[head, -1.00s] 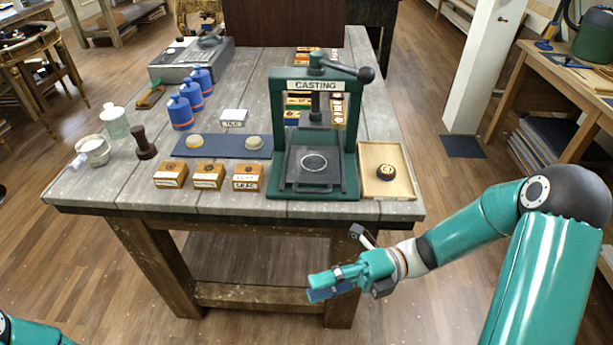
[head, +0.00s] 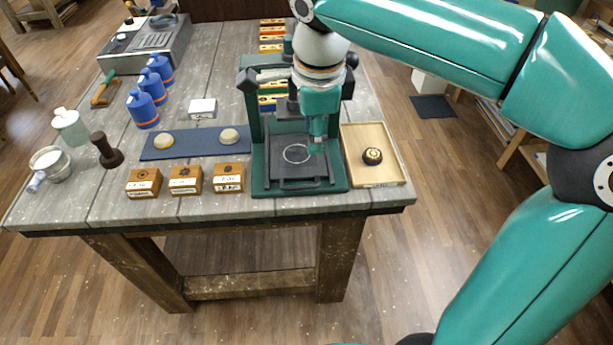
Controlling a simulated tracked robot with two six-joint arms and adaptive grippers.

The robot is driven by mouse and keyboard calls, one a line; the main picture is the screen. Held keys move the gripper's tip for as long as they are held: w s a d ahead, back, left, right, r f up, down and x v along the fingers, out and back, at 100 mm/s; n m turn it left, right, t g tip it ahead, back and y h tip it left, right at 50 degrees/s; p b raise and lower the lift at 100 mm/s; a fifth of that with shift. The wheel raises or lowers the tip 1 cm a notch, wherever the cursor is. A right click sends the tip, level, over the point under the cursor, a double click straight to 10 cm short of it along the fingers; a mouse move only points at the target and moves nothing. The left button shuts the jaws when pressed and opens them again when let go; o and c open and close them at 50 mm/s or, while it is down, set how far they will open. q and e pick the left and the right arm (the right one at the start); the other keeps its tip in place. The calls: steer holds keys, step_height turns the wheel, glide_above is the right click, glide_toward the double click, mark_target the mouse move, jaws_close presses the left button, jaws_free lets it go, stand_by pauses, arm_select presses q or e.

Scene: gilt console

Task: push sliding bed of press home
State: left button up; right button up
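The green press (head: 257,145) stands at the front edge of the workbench. Its dark sliding bed (head: 297,172), with a pale ring on top, shows at the front of the frame, low between the uprights. My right gripper (head: 318,140) points down over the right rear part of the bed, beside the right upright. Its fingers look close together, but whether they are shut or touch the bed is unclear. My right wrist and arm hide the top beam, the "CASTING" sign and most of the screw. My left gripper is not in view.
Several small wooden boxes (head: 186,181) and a blue mat (head: 194,143) lie to the left. Blue bottles (head: 142,110) stand further left.

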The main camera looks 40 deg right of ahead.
mark_target(310, 186)
steer(key=w+f, duration=0.1)
steer(key=f, duration=0.4)
steer(key=d+f, duration=0.1)
steer(key=f, duration=0.5)
steer(key=w+f, duration=0.1)
steer(key=f, duration=0.4)
steer(key=shift+w+d+f, duration=0.25)
steer(key=shift+w+d, duration=0.05)
steer(key=shift+w, duration=0.05)
jaws_close()
steer(key=shift+w, duration=0.1)
